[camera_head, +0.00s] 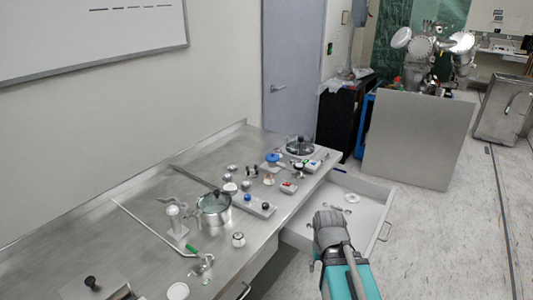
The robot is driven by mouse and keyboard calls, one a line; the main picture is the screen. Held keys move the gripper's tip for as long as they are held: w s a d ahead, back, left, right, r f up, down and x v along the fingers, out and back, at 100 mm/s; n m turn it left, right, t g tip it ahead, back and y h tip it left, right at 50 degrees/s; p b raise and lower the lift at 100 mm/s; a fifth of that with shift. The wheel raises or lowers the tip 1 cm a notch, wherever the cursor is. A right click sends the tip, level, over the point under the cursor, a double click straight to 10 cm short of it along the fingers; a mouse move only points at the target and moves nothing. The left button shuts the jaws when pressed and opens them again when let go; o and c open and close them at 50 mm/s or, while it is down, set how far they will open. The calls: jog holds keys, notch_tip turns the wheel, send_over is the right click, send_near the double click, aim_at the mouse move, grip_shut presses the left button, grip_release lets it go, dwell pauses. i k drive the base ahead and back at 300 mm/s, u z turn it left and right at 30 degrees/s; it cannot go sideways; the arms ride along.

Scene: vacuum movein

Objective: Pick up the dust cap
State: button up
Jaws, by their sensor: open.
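No object can be told for certain as the dust cap at this size. A small round white piece (352,197) lies in the open drawer (372,222), with another small light piece beside it. A flat white disc (177,291) lies at the near edge of the steel bench. Either could be a cap. My gripper (331,228) is at the end of my arm, over the near part of the open drawer, right of the bench. It appears empty and is apart from the white pieces. Its fingertips are mostly hidden from this angle.
The steel bench (130,205) holds a glass-lidded pot (214,208), a thin rod, trays of small fittings and another round lidded vessel (299,146). A grey cabinet (418,140) with metal chamber parts stands behind.

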aim_at(272, 158)
jog(key=i, duration=1.35)
jog(key=z, duration=0.05)
